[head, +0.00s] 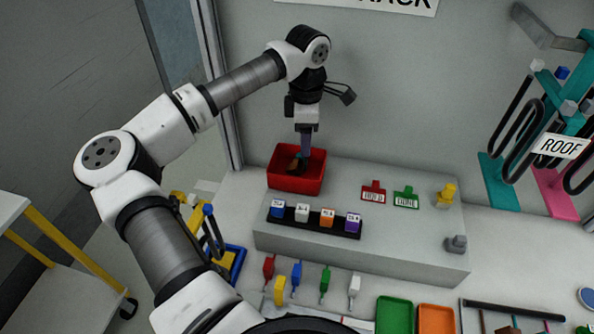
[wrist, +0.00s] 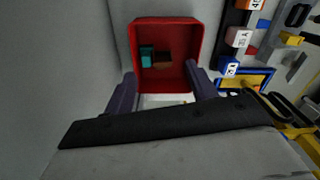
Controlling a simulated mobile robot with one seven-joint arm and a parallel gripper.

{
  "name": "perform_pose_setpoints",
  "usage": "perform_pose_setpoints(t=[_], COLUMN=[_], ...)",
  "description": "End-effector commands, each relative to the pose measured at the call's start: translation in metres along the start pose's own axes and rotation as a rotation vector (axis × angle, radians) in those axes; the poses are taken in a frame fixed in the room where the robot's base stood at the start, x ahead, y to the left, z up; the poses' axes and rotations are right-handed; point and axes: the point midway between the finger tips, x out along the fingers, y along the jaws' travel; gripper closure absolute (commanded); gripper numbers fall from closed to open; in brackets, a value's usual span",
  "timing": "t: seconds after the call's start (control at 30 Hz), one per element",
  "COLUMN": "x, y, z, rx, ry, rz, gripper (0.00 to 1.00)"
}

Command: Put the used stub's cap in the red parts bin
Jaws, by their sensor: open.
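The red parts bin (head: 282,183) stands at the back left of the grey raised block; it also shows in the wrist view (wrist: 196,40). My gripper (head: 306,150) points down over the bin. In the wrist view its purple fingers (wrist: 162,85) are spread apart with nothing between them. A small teal piece (wrist: 147,57) and a brown piece (wrist: 164,58) lie inside the bin, beyond the fingertips; I cannot tell if either is the cap. A yellow stub-like part (head: 446,195) and a grey one (head: 456,244) stand on the block's right side.
A black rack of labelled blocks (head: 314,220) sits just in front of the bin. Red (head: 373,191) and green (head: 406,197) tags lie right of it. Several coloured connectors (head: 296,276) and green and orange trays (head: 394,315) are in front. The wall is close behind.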

Motion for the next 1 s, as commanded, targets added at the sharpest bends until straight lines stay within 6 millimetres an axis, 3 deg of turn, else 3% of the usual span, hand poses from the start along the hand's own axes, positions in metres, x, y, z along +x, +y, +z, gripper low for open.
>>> perform_pose_setpoints(t=[0.17,0.4,0.6,1.0], x=[-0.029,-0.085,-0.118,-0.131], y=[0.001,0.001,0.000,0.000], z=[0.000,0.001,0.000,0.001], rx=[-0.001,-0.001,-0.001,0.001], ry=[0.002,0.002,0.001,-0.001], rz=[0.006,0.004,0.002,0.000], gripper=[0.43,0.43,0.43,0.43])
